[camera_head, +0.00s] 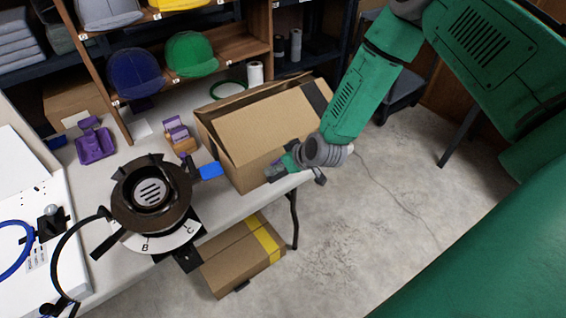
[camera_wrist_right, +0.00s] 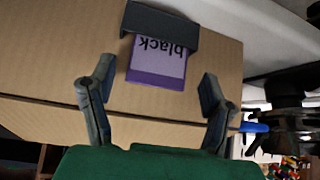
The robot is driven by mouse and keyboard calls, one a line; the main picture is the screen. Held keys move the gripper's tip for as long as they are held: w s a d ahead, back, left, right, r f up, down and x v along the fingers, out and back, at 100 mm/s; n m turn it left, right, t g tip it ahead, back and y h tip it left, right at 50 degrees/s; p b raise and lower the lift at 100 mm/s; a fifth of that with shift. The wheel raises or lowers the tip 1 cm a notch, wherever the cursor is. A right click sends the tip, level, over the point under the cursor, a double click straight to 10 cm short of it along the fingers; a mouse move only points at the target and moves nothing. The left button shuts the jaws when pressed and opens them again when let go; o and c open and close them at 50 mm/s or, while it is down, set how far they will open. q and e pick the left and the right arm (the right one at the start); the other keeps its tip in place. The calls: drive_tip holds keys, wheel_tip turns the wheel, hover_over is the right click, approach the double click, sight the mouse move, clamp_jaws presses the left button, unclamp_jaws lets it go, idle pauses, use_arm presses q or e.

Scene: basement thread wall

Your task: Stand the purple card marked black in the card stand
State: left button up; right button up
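In the right wrist view a purple-edged card (camera_wrist_right: 158,62) with a pale face reads "black" upside down. One edge of it sits in a dark grey holder (camera_wrist_right: 162,24), which looks like the card stand. The cardboard box fills the view behind them. My right gripper (camera_wrist_right: 158,95) is open, its two fingers apart on either side of the card and not touching it. In the head view the right gripper (camera_head: 281,170) is low by the box's front, near the table edge; the card is too small to make out there. My left gripper is out of view.
The open cardboard box (camera_head: 262,130) stands on the white table. A purple tray (camera_head: 95,147), a small wooden block with purple pieces (camera_head: 180,138) and a dark round fixture with a lettered dial (camera_head: 150,192) are to its left. Caps (camera_head: 190,54) sit on shelves behind.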

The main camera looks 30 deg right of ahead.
sight(276, 150)
drive_tip(key=shift+a, duration=0.15)
drive_tip(key=c, duration=0.6)
drive_tip(key=shift+c, duration=1.3)
drive_tip(key=shift+d, duration=0.45)
drive_tip(key=shift+a+r+p, duration=0.15)
drive_tip(key=shift+r+p, duration=0.65)
drive_tip(key=shift+r, duration=0.15)
drive_tip(key=shift+a+r+p, duration=0.15)
drive_tip(key=shift+r+p, duration=0.65)
drive_tip(key=shift+r, duration=0.15)
drive_tip(key=shift+r+p, duration=0.35)
drive_tip(key=shift+r, duration=0.1)
drive_tip(key=shift+d+r+p, duration=0.25)
drive_tip(key=shift+r+p, duration=0.25)
drive_tip(key=shift+r, duration=0.1)
